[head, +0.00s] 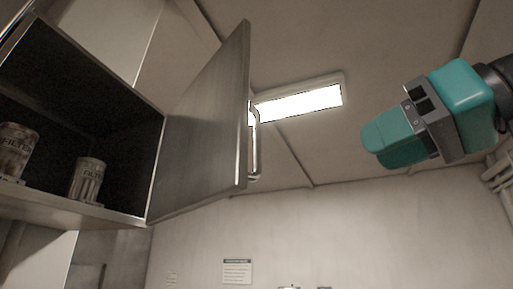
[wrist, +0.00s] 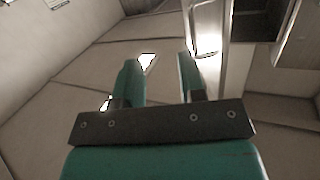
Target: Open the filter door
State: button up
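The filter door (head: 205,115) is a grey metal cabinet door. In the head view it stands swung wide open, out from the dark cabinet. A bar handle (head: 256,145) is on its free edge side. My gripper (head: 385,140), teal with a dark grey mount, is to the right of the door and apart from the handle. In the wrist view its two fingers (wrist: 160,82) are spread with a gap between them and nothing held. A metal panel at the upper right of the wrist view may be the door; I cannot tell for sure.
Two cans marked "FILTER" stand in the open cabinet (head: 120,213), one at the far left (head: 17,150) and one further right (head: 88,180). A lit ceiling lamp (head: 298,102) is behind the door. The space between door and gripper is clear.

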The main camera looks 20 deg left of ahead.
jog(key=s+r+n+y, duration=0.2)
jog(key=s+r, duration=0.2)
jog(key=r, duration=0.2)
jog(key=p, duration=0.6)
send_over(256, 168)
jog(key=shift+w+f+g+p, duration=0.3)
grip_shut()
